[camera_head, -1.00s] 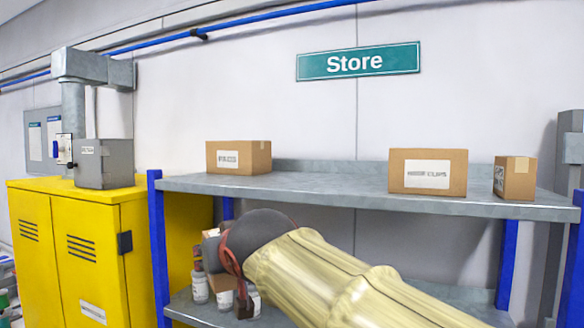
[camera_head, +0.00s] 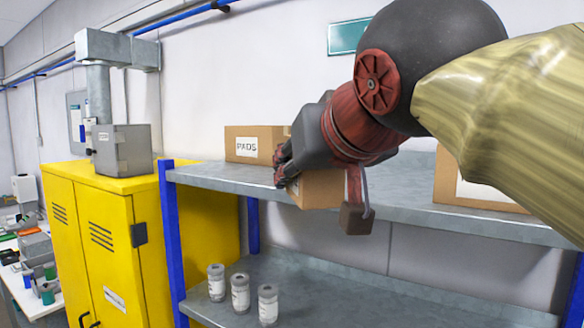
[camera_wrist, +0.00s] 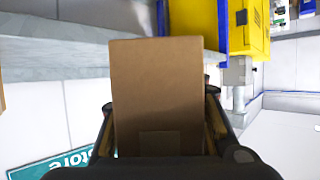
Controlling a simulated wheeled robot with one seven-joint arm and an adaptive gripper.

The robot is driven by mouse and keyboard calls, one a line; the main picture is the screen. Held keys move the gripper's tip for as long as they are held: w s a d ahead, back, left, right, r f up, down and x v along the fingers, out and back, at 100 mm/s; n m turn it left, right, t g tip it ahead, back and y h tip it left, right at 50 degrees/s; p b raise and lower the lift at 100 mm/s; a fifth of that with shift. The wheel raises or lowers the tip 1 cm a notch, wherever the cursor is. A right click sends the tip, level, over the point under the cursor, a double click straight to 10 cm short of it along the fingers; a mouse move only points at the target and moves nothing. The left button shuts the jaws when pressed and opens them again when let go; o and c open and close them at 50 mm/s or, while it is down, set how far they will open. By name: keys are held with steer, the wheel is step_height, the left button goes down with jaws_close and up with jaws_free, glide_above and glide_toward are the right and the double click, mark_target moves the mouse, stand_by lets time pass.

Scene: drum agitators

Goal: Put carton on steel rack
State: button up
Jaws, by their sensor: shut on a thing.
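My gripper (camera_head: 284,165) is shut on a plain brown carton (camera_head: 320,189) at the level of the steel rack's top shelf (camera_head: 222,177). The held carton overlaps the shelf's front edge in the head view, partly hidden by my gripper; I cannot tell whether it touches the shelf. In the wrist view the carton (camera_wrist: 156,85) sits between the fingers of my gripper (camera_wrist: 158,120), its broad side facing the camera. The grey shelf edge (camera_wrist: 70,65) shows to its left there.
A carton labelled PADS (camera_head: 252,146) stands on the top shelf, just behind and left of the held one. Another carton (camera_head: 475,192) stands to the right, partly behind my arm. A yellow cabinet (camera_head: 105,240) is left.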

steer(key=shift+w+d+f+p, duration=0.3)
steer(key=shift+w+d, duration=0.7)
steer(key=shift+w, duration=0.4)
steer(key=shift+w+d+f+p, duration=0.3)
steer(key=shift+w+d, duration=0.65)
steer(key=shift+w, duration=0.45)
steer(key=shift+w+d+f+p, duration=0.2)
steer(key=shift+w+d+p, duration=0.1)
steer(key=shift+w+d, duration=0.9)
steer(key=shift+w+d+f+p, duration=0.1)
steer(key=shift+w+d+p, duration=0.25)
steer(key=shift+w+d, duration=1)
steer(key=shift+w+d+r+p, duration=0.1)
steer(key=shift+w+d+p, duration=0.45)
steer(key=shift+w, duration=1.3)
steer(key=shift+w+d+f+p, duration=0.1)
steer(key=shift+w+d+p, duration=0.05)
steer(key=shift+w+d, duration=1.3)
steer(key=shift+w+a+f+b, duration=0.15)
steer(key=shift+a+f+b, duration=0.1)
steer(key=shift+f+b, duration=0.3)
steer(key=shift+r, duration=0.1)
steer(key=o, duration=1.2)
steer(key=shift+o, duration=0.9)
